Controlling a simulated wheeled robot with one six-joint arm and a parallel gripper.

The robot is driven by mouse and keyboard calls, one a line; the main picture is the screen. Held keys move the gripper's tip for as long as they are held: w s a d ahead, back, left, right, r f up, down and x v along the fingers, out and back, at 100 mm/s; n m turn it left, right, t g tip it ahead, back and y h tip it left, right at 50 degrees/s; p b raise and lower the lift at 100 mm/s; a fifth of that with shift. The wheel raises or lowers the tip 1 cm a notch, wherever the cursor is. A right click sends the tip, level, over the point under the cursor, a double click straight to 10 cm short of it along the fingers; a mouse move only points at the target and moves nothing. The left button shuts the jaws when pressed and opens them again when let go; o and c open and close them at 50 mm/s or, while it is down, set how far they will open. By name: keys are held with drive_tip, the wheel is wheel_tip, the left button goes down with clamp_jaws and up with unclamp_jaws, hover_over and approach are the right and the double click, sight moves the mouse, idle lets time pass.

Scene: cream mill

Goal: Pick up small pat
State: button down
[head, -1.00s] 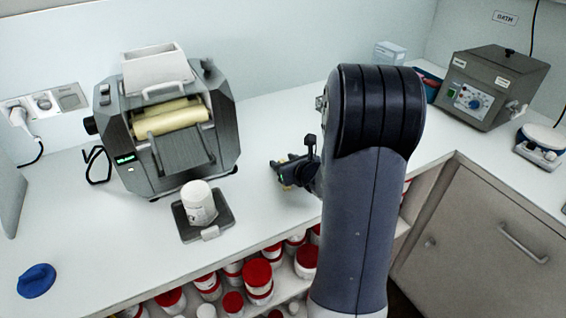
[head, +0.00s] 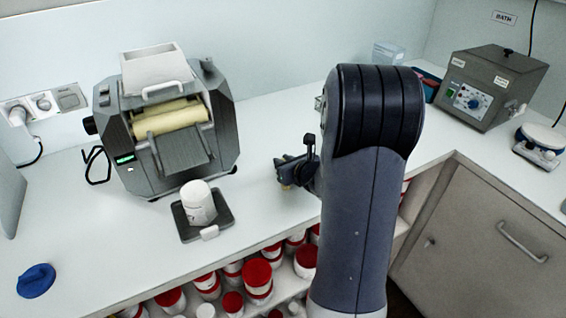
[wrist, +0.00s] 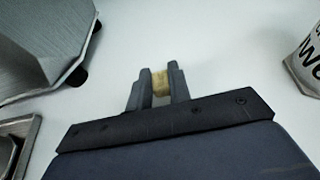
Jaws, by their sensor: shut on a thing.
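The small pat (wrist: 161,84) is a yellowish-tan lump. In the wrist view it sits between the two fingers of my gripper (wrist: 160,82), which is shut on it. In the head view my gripper (head: 287,170) is over the white counter, right of the mill. The pat is hardly visible there, with only a small tan patch below the fingers. I cannot tell how high the pat is above the counter.
The roller mill (head: 168,120) stands left of my gripper. A white jar (head: 198,203) stands on a dark tray (head: 219,222) in front of it. Red-lidded jars (head: 257,273) fill the shelf below.

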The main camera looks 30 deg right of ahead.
wheel_tip(320, 180, up, 10)
drive_tip(key=p, duration=0.2)
idle(1.1)
